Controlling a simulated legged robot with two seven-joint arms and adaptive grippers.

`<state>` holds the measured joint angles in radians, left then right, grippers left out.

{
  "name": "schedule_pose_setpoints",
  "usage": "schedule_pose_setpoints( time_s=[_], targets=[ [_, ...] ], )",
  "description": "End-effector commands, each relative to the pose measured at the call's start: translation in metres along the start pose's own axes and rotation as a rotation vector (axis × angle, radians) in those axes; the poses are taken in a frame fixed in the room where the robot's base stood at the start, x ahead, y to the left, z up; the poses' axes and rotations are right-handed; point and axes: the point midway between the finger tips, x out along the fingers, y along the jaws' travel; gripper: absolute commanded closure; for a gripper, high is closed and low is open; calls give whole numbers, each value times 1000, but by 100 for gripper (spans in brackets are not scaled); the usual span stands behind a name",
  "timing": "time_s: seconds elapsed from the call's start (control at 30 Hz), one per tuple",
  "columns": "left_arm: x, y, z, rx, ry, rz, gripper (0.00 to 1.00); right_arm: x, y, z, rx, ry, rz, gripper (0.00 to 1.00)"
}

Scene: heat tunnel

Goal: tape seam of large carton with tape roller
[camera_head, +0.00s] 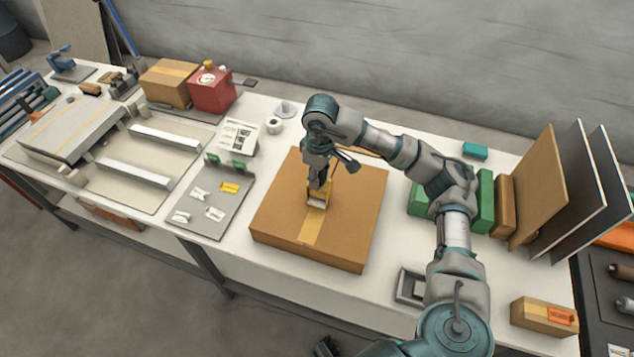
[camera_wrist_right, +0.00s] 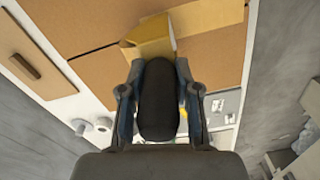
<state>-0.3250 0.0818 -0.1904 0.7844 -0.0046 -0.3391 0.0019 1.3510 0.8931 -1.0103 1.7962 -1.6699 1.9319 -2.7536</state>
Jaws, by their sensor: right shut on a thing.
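The large brown carton (camera_head: 352,215) lies flat on the bench, and its top also fills much of the wrist view (camera_wrist_right: 100,75). A tan tape strip (camera_head: 311,231) runs along its seam from the roller to the near edge; it shows in the wrist view too (camera_wrist_right: 210,17). Beyond the roller the seam is a bare dark line. My right gripper (camera_head: 317,184) is shut on the black handle of the tape roller (camera_head: 317,200). In the wrist view the roller's yellow head (camera_wrist_right: 150,38) is at the carton top; exact contact is unclear. My left gripper is not in view.
A grey tray (camera_head: 207,222) with labels lies left of the carton. A white roll (camera_head: 274,125) stands behind it. Green blocks (camera_head: 485,200) and upright panels (camera_head: 540,185) are at the right. A grey frame (camera_head: 408,287) and a small box (camera_head: 543,315) lie near the front edge.

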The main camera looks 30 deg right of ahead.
Motion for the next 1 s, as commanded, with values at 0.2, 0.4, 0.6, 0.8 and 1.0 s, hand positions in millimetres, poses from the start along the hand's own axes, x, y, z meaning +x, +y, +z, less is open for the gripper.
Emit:
schedule_pose_setpoints(
  time_s=[0.2, 0.4, 0.6, 0.8, 1.0],
  targets=[
    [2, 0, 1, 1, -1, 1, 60, 2, 4, 0, 3, -8, 4, 100],
    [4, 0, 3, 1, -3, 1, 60, 2, 15, -1, 5, -8, 4, 100],
    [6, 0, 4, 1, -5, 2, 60, 0, 28, -1, 4, -7, 4, 100],
    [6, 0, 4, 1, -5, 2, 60, -2, 32, -1, 3, -5, 4, 100],
    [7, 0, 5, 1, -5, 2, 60, -3, 41, -4, 3, -3, 4, 100]
  ],
)
